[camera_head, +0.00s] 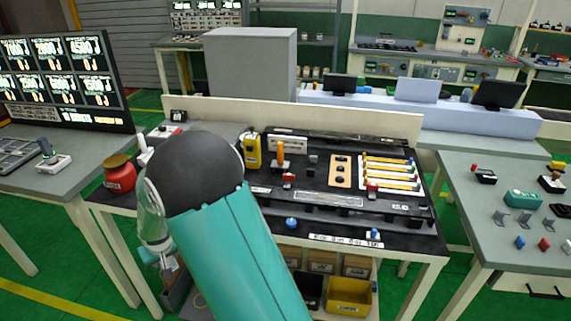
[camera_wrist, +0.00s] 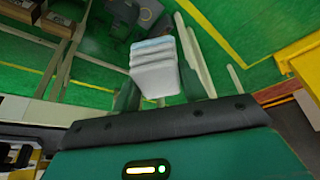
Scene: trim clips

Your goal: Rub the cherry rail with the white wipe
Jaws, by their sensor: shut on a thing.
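My gripper (camera_head: 166,258) hangs low beside the left front of the workbench, fingers down, mostly hidden behind my teal arm. In the wrist view my gripper (camera_wrist: 160,75) is shut on the white wipe (camera_wrist: 152,68), a folded, layered white block with a pale blue edge between the two fingers. The wipe is held in the air, with green floor behind it. I cannot pick out the cherry rail for sure; a rack of long coloured strips (camera_head: 390,170) lies on the right of the bench panel, and my arm covers the bench's left part.
The dark workbench (camera_head: 400,229) has a yellow device (camera_head: 252,150), an orange-handled tool (camera_head: 280,152) and small knobs on it. A red pot (camera_head: 119,173) stands at its left. A yellow bin (camera_head: 349,296) sits below. Side tables stand left and right, with green floor between.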

